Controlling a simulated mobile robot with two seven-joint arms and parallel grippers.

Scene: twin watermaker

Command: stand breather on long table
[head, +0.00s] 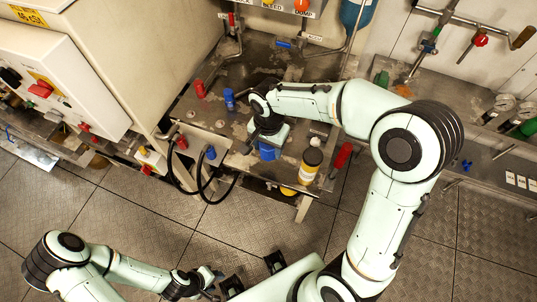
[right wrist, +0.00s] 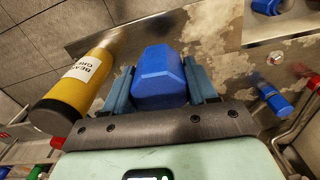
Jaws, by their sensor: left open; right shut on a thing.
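The breather, a blue faceted block (head: 268,152), is between the fingers of my right gripper (right wrist: 160,85). In the right wrist view the breather (right wrist: 160,75) fills the gap, with a blue-grey finger on each side. In the head view it is over the front part of the worn metal long table (head: 213,117). Whether its underside touches the table cannot be told. The right wrist hides part of the table behind it. My left gripper (head: 212,281) is open and empty at the bottom, over the floor, well away from the table.
A yellow cylinder with a dark cap (head: 310,166) stands right of the breather, close by. A red item (head: 343,155) is further right. A blue bottle (head: 229,99) and a red one (head: 200,89) stand at the table's back left. Black hoses (head: 203,178) loop at the left front.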

